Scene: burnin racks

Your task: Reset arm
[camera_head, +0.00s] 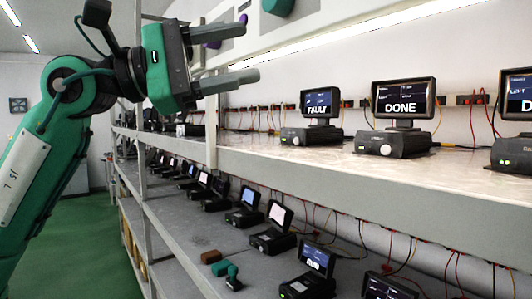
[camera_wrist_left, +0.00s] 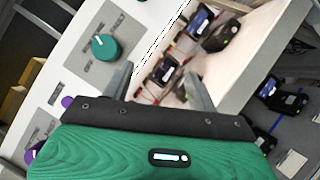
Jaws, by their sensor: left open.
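My left arm comes in from the left in the head view, green and black. Its gripper (camera_head: 236,56) is open and empty, raised in front of the rack above the upper shelf. In the left wrist view the two grey fingers of this gripper (camera_wrist_left: 158,88) stand apart with nothing held between them. The wrist view looks past them at the rack panel and the shelf devices. My right gripper is in neither view.
The upper shelf (camera_head: 440,176) holds devices with screens, one reading FAULT (camera_head: 320,104) and one reading DONE (camera_head: 403,98). The lower shelf (camera_head: 190,240) holds several more devices. A green knob (camera_wrist_left: 105,47) sits on the panel. Green floor (camera_head: 85,262) lies open at left.

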